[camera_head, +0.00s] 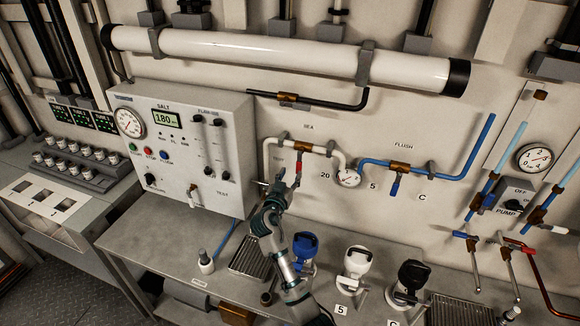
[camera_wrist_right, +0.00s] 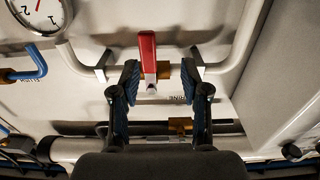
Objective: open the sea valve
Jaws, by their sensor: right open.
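The sea valve (camera_head: 303,146) is a brass body on a white pipe below the SEA label. Its red lever (camera_head: 298,162) hangs down, across the run of the pipe. In the right wrist view the red lever (camera_wrist_right: 148,52) and the brass body (camera_wrist_right: 164,70) show upside down. My right gripper (camera_head: 284,181) is just below the lever. Its two blue-padded fingers are apart, and the lever appears between them in the wrist view (camera_wrist_right: 161,72). No grip on the lever shows; the exact depth gap is unclear. My left gripper is out of view.
A control box (camera_head: 185,150) stands left of the valve. A gauge (camera_head: 348,178) and a blue flush pipe with a blue-handled valve (camera_head: 396,186) are to the right. Blue, white and black capped items line the bench below. A large white tube (camera_head: 270,52) runs above.

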